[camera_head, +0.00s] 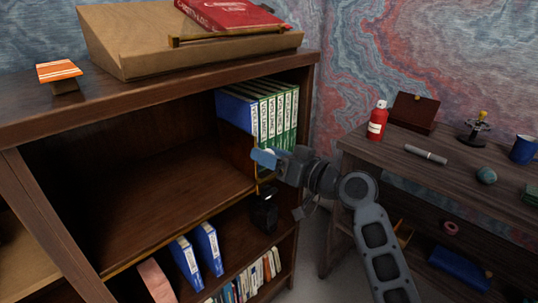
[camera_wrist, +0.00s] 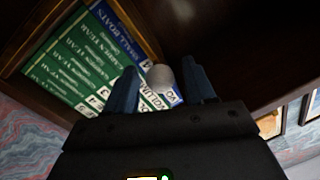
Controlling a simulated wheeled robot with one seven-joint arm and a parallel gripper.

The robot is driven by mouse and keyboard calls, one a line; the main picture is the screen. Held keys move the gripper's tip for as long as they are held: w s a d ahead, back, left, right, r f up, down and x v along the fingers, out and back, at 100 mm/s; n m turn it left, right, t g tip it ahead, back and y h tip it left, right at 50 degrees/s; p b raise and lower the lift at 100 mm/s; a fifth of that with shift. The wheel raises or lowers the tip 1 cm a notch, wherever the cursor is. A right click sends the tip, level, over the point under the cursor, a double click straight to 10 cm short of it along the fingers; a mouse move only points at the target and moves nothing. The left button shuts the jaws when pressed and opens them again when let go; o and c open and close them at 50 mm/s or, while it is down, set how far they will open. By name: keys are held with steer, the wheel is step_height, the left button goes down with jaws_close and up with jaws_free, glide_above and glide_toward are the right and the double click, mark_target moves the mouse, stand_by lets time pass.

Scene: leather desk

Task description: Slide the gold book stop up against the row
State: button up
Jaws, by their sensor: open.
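The row of blue and green books (camera_head: 268,112) stands upright at the right end of the upper shelf. What looks like the book stop (camera_head: 255,174), a thin upright piece with a gold edge, is at the near left of the row, largely hidden by my gripper (camera_head: 265,158). Whether it touches the books cannot be told. In the wrist view, a pale rounded knob (camera_wrist: 161,78), probably part of the stop, sits between the two spread fingers of my gripper (camera_wrist: 162,88). The book spines (camera_wrist: 85,60) show behind and to the left. The gripper is open.
The upper shelf (camera_head: 165,195) is bare left of the row. Blue binders (camera_head: 186,262) and small books (camera_head: 240,285) stand on the lower shelf, near a black object (camera_head: 265,211). The cabinet's right side post (camera_head: 298,100) is close beyond the books. A desk (camera_head: 440,160) stands right.

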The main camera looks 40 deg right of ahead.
steer(key=s+d, duration=0.1)
steer(key=s, duration=0.6)
steer(key=shift+s, duration=0.15)
stand_by(0.3)
steer(key=s+a+f+g+h+p, duration=0.2)
steer(key=s+a+f+p, duration=0.15)
steer(key=s, duration=0.35)
steer(key=s+a+f+g+h+p, duration=0.1)
steer(key=s+a+f+h+p, duration=0.1)
steer(key=s+a+f, duration=0.45)
steer(key=s+a+r+n+y+p, duration=0.1)
steer(key=s+a+r, duration=0.3)
steer(key=s, duration=0.5)
steer(key=s+a+r+n+p, duration=0.2)
steer(key=s+a+r+p, duration=0.1)
steer(key=s+r, duration=0.6)
steer(key=shift+s+a+r+y+p, duration=0.3)
steer(key=shift+s+a+y+p, duration=0.1)
steer(key=shift+a, duration=0.2)
